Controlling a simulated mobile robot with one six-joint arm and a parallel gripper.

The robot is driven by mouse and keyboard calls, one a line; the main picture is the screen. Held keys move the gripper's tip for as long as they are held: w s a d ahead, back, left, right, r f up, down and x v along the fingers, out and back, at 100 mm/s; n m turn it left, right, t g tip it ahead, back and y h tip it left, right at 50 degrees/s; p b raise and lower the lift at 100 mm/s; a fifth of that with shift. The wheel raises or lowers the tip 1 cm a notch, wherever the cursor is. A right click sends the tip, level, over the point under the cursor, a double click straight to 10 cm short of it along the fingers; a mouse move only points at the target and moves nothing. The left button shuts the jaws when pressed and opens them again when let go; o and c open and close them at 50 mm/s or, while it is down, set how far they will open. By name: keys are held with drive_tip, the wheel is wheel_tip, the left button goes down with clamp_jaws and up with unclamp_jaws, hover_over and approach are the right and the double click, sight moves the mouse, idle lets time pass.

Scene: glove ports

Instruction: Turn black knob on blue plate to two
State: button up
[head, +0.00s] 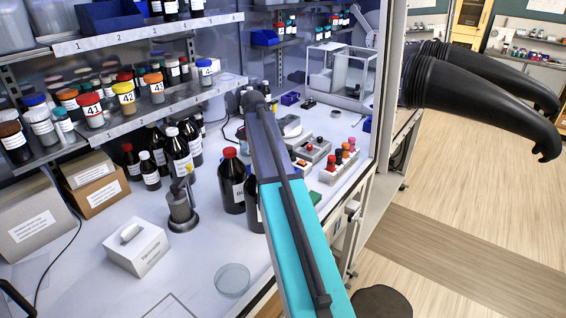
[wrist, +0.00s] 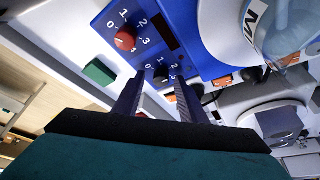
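In the wrist view a blue plate (wrist: 108,22) carries a red knob (wrist: 125,39) with a white number scale beside it. A small black knob (wrist: 161,74) sits lower on the blue surface, with white numbers around it. My gripper (wrist: 160,77) is open, its two dark fingers pointing at the plate, one on each side of the black knob. I cannot tell whether the fingers touch it, nor which number it points to. In the head view my arm hides the plate and the gripper.
A green block (wrist: 99,72) lies beside the plate in the wrist view. A clear vessel over a white part marked M (wrist: 254,18) stands close on the right. In the head view, dark bottles (head: 232,182) stand left of my arm, and a rack of small bottles (head: 338,167) stands right.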

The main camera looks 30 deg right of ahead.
drive_tip(key=shift+w+r, duration=0.1)
drive_tip(key=shift+r, duration=0.05)
drive_tip(key=shift+w+a+r, duration=0.1)
drive_tip(key=shift+a+r, duration=0.15)
drive_tip(key=shift+r, duration=0.2)
drive_tip(key=b+v, duration=0.3)
drive_tip(key=v, duration=0.9)
drive_tip(key=shift+r, duration=0.25)
drive_tip(key=shift+s+f, duration=0.1)
drive_tip(key=shift+s, duration=0.1)
